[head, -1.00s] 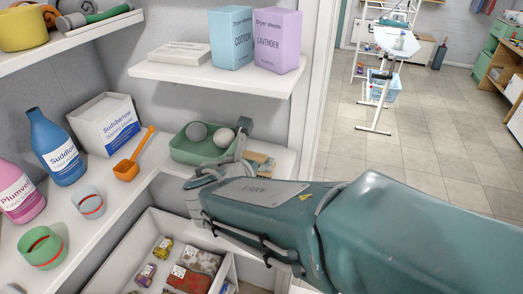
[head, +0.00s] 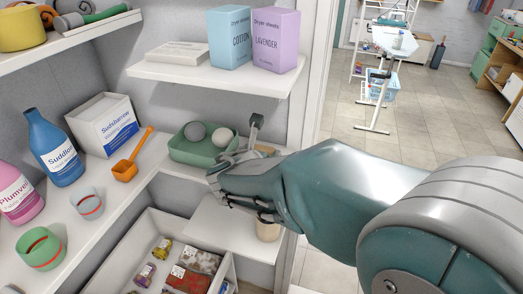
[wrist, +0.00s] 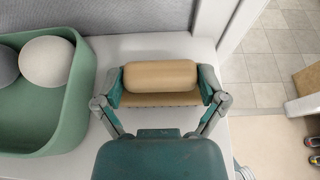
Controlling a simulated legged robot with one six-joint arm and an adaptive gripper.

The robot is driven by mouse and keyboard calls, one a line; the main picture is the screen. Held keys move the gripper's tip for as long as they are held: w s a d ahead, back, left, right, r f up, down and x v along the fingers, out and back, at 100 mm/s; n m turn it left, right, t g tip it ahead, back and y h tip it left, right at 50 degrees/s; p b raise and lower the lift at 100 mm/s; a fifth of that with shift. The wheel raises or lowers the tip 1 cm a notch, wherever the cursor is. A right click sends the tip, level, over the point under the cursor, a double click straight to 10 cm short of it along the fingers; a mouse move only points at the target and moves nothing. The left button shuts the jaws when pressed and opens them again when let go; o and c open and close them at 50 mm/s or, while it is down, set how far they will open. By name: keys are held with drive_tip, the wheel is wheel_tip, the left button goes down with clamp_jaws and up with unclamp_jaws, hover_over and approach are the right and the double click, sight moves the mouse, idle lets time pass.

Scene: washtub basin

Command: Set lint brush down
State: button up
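The lint brush (wrist: 160,77) is a tan, rounded block with a flatter tan part along its near side. In the wrist view it lies crosswise between the two fingers of my gripper (wrist: 161,88), which meet it at both ends. It is over the white middle shelf, right of the green tray; whether it touches the shelf I cannot tell. In the head view my gripper (head: 238,150) is at that shelf, and only a small tan part of the brush (head: 265,149) shows behind it.
The green tray (head: 188,153) with a grey and a white ball is close on the left. An upper shelf (head: 200,80) with dryer-sheet boxes hangs above. A white door frame (wrist: 232,40) stands on the right. A bin (head: 150,225) of small packets is below.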

idle(0.4)
drive_tip(key=v, duration=1.2)
drive_tip(key=s+d+f+m+g, duration=0.1)
drive_tip(key=s+d+m+g, duration=0.2)
drive_tip(key=d+m, duration=0.45)
drive_tip(key=s+d+f+m+g, duration=0.2)
drive_tip(key=s+d+m+g, duration=0.15)
drive_tip(key=d+m, duration=0.4)
drive_tip(key=s+m+y, duration=0.1)
drive_tip(key=s+m, duration=0.1)
drive_tip(key=m, duration=0.3)
drive_tip(key=s+d+m+y, duration=0.1)
drive_tip(key=s+m+y, duration=0.1)
drive_tip(key=m, duration=0.4)
drive_tip(key=s+d+m+y, duration=0.1)
drive_tip(key=s+m, duration=0.3)
drive_tip(key=m, duration=0.2)
drive_tip(key=shift+s+d+f+g, duration=0.15)
drive_tip(key=shift+d+f+g, duration=0.05)
drive_tip(key=shift+f+g, duration=0.15)
